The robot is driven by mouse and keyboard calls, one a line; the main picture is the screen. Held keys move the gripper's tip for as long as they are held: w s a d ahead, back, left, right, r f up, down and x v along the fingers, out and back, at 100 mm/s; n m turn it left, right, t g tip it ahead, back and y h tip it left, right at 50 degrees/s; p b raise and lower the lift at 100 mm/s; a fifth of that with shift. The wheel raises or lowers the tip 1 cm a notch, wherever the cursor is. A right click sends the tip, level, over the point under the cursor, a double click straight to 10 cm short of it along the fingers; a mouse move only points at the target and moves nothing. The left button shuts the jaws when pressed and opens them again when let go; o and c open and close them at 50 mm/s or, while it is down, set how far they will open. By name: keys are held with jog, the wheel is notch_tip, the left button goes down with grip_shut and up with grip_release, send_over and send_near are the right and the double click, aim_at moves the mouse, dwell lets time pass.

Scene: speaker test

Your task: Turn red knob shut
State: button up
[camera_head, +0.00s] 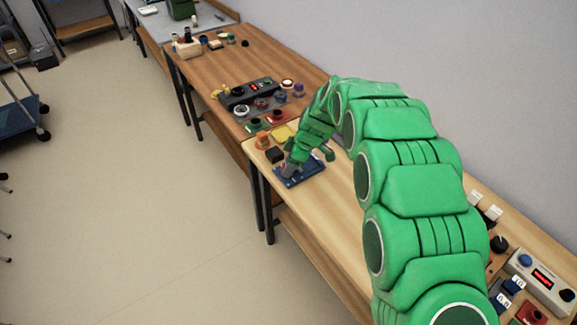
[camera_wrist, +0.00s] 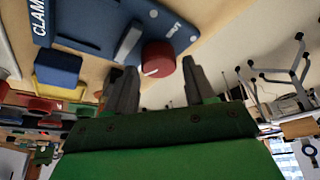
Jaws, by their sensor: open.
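The red knob (camera_wrist: 158,57) sits on a blue plate (camera_wrist: 95,22) in the wrist view, with a white mark on its face. A grey upright piece (camera_wrist: 128,42) stands beside it on the plate. White letters "CLAM" show on the plate's edge label. My gripper (camera_wrist: 160,84) is open, with one dark finger on each side below the knob in the picture; nothing is between them. I cannot tell whether a finger touches the knob. In the head view my gripper (camera_head: 290,168) is at the blue plate (camera_head: 309,172) near the table's left end, hiding the knob.
A black block (camera_head: 275,154), an orange piece (camera_head: 263,141) and a yellow piece (camera_head: 284,133) lie close by the plate. A control box (camera_head: 248,94) with several knobs is on the farther table. A grey box (camera_head: 541,282) stands at the near right. Open floor (camera_head: 130,200) lies left.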

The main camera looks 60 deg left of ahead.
jog(key=shift+s+a+f, duration=0.15)
jog(key=shift+a+f, duration=0.05)
jog(key=shift+f, duration=0.45)
jog(key=c, duration=0.8)
